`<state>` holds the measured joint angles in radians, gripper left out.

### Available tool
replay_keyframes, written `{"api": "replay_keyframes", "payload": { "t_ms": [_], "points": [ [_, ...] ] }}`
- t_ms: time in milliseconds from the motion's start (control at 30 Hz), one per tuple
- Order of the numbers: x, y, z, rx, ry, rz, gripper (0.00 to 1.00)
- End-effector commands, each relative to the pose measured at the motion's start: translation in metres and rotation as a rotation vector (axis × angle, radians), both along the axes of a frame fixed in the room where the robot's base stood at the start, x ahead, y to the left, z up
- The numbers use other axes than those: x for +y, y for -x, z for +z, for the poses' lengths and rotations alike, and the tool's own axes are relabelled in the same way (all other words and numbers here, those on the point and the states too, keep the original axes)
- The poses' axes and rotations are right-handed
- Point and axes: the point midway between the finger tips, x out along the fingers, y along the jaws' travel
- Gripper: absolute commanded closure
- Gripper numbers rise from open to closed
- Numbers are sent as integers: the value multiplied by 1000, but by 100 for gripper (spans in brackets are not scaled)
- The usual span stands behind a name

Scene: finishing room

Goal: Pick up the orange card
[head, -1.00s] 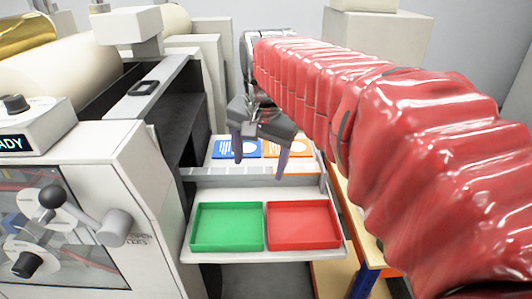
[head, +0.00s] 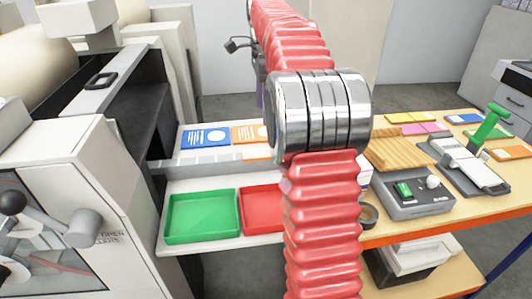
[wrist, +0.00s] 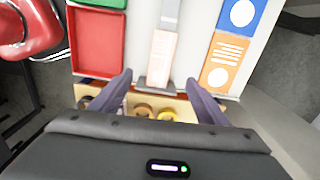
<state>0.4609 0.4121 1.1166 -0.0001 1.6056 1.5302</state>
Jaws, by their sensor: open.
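The orange card (head: 247,134) lies flat on the pale shelf beside the blue card (head: 206,138); my arm hides its right part in the head view. In the wrist view the orange card (wrist: 222,62) is at the upper right, with white print and a white disc, below the blue card (wrist: 239,15). My gripper (wrist: 157,82) is open and empty, its dark fingers apart; the card lies beyond and right of the right fingertip, not between the fingers. In the head view my gripper is mostly hidden behind my arm. Another orange card (head: 515,152) lies on the bench at right.
A green tray (head: 203,216) and a red tray (head: 262,209) sit in front of a raised divider on the shelf. The wooden bench (head: 440,222) at right holds a slatted block, a grey box, a green-handled tool and several coloured cards. A machine stands at left.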

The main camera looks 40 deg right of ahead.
Motion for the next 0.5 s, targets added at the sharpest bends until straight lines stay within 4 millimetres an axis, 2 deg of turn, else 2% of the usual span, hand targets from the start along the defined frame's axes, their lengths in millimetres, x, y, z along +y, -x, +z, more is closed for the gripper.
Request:
{"api": "replay_keyframes", "payload": {
  "t_ms": [100, 500],
  "points": [
    [-6, -2, -2, 6, -3, -32, 31],
    [-6, -1, -6, 7, -3, -32, 31]
  ]
}}
